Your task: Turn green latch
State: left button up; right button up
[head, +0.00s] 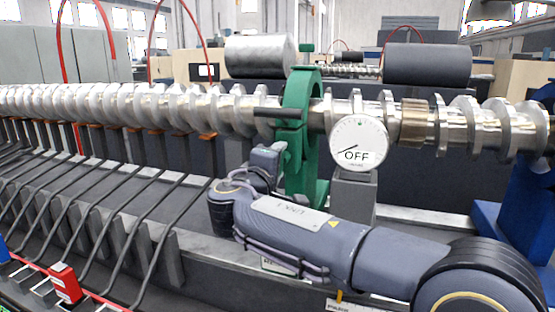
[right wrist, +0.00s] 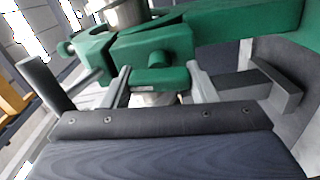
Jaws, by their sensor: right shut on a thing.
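The green latch (head: 292,135) is part of a green ring clamp (head: 304,90) around the long metal screw shaft in the head view. A dark rod (head: 278,113) sticks out to its left. My right gripper (head: 272,152) is at the latch's left side, just below the rod. In the right wrist view, the green latch block (right wrist: 150,45) has a rounded green piece (right wrist: 168,78) between the two grey fingers of my right gripper (right wrist: 160,84). The fingers are shut on the latch; their exact contact is partly hidden. My left gripper is not in view.
A white round gauge marked OFF (head: 358,143) stands close to the right of the clamp. The screw shaft (head: 120,105) runs across the whole view. Several bent black rods (head: 128,225) and a red block (head: 66,283) are at the lower left. A blue support (head: 515,205) stands at the right.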

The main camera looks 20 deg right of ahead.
jog(key=shift+n, duration=0.6)
jog(key=o, duration=1)
jog(key=v, duration=0.7)
jog(key=shift+s+a, duration=0.25)
jog(key=shift+s, duration=0.1)
jog(key=shift+f, duration=0.1)
